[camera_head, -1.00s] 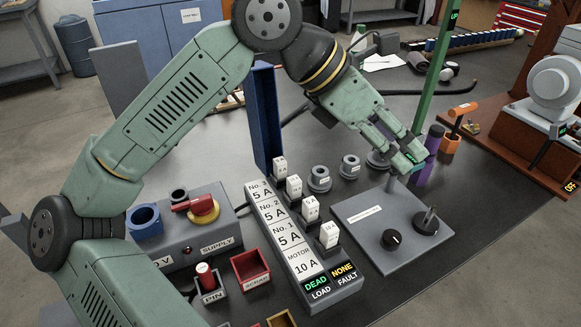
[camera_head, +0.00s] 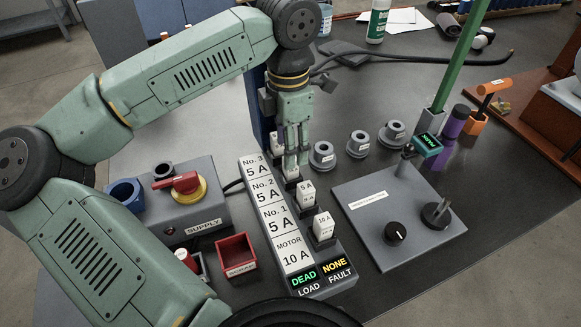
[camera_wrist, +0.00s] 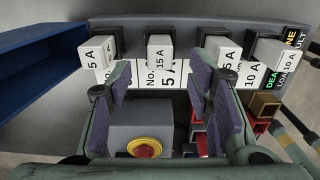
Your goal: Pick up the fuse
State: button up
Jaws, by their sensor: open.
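Several white fuses stand in a row of dark holders on the fuse board (camera_head: 268,218). The front fuse marked 10 A (camera_head: 323,224) and the 5 A fuse (camera_head: 306,194) behind it show clearly. My gripper (camera_head: 291,170) points down at the farther part of the row and partly hides the fuses there. No fuse is visibly gripped. Another 5 A fuse (camera_wrist: 97,54) is left of the fingers. I cannot tell whether the fingers touch any fuse.
A blue upright channel (camera_head: 256,105) stands close behind the row. The supply box (camera_head: 195,220) with its red switch and a red bin (camera_head: 236,254) are left. Grey round sockets (camera_head: 358,143) and a grey tester panel (camera_head: 400,215) with knobs are right.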

notch_tip(320, 180, down, 5)
jog(key=shift+d+f+p, duration=0.1)
jog(key=shift+d+p, duration=0.05)
jog(key=shift+p, duration=0.45)
jog(key=shift+w, duration=0.1)
grip_shut()
